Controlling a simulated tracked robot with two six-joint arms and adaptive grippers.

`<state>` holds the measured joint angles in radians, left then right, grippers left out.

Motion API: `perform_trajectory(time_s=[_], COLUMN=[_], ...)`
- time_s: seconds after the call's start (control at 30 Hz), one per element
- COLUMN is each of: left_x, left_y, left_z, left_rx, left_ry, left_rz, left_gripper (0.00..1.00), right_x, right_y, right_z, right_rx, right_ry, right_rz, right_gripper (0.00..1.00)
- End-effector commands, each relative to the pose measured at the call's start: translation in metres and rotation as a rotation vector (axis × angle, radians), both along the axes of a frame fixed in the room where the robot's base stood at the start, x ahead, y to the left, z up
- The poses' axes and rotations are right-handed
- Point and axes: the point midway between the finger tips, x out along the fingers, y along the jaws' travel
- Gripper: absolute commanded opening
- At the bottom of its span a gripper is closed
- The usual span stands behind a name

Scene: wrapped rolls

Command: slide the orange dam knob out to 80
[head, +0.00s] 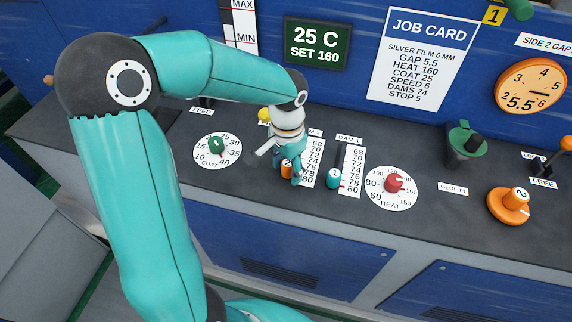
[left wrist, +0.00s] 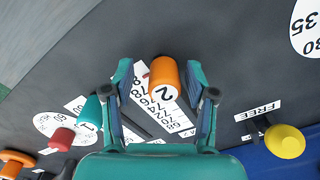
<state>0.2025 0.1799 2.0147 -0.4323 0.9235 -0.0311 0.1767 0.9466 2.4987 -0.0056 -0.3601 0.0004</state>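The orange dam knob (head: 286,169), marked 2, stands in its slot beside the dam 2 scale (head: 312,165), which runs from 68 to 80. My left gripper (head: 284,179) is down at the knob and partly hides it in the head view. In the left wrist view the orange knob (left wrist: 163,76) is between the two open fingers (left wrist: 159,72). A gap shows on its left side; the right finger is very close, and contact cannot be told. The fingers and knob cover part of the scale, so the exact reading cannot be told. My right gripper is not in view.
The red heat knob (head: 394,184) is further right, the green coat knob (head: 216,146) left. A yellow knob (head: 264,114) stands behind. The job card (head: 421,60) reads dams 74.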

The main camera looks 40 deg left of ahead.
Motion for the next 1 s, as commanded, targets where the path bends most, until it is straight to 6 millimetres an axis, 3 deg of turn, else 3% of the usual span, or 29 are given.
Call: perform_trajectory(time_s=[0.27, 0.43, 0.8, 1.0], left_x=[0.000, 0.001, 0.000, 0.000], left_y=[0.001, 0.002, 0.002, 0.002], left_z=[0.001, 0.013, 0.083, 0.110], left_rx=[0.002, 0.003, 0.002, 0.001], left_ry=[-0.002, -0.004, -0.006, -0.002], left_rz=[0.002, 0.003, 0.003, 0.003], left_gripper=[0.58, 0.58, 0.58, 0.58], right_x=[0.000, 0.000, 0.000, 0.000], right_y=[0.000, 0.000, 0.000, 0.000], right_z=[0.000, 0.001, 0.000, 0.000], right_rx=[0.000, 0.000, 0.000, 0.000], right_ry=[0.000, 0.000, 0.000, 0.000], right_rz=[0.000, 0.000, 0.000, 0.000], right_gripper=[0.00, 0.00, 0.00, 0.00])
